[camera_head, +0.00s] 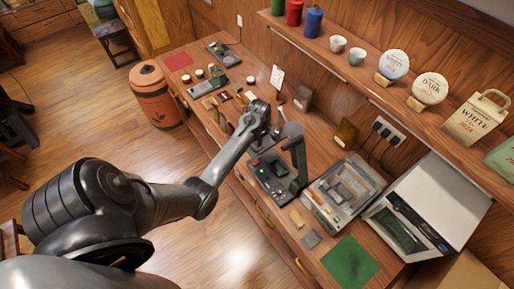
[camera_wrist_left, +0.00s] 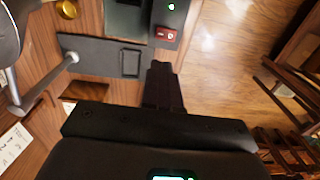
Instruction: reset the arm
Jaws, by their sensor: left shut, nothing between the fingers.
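My left arm comes in from the left in the head view and reaches over the wooden counter (camera_head: 215,60). Its hand is above the counter, beside a black machine with a lever (camera_head: 270,175); the fingertips are hard to make out there. In the left wrist view my left gripper (camera_wrist_left: 163,70) is shut, with its dark fingers together and nothing between them. A black machine part with a red switch (camera_wrist_left: 166,33) and a green light lies just beyond the fingertips in that view. My right gripper is in neither view.
A clear-lidded device (camera_head: 343,190), a white machine (camera_head: 430,210) and a green mat (camera_head: 350,262) stand along the counter's right part. A shelf (camera_head: 365,85) with wrapped tea cakes and cups runs above. An orange bin (camera_head: 157,95) stands on the floor. Open floor lies left.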

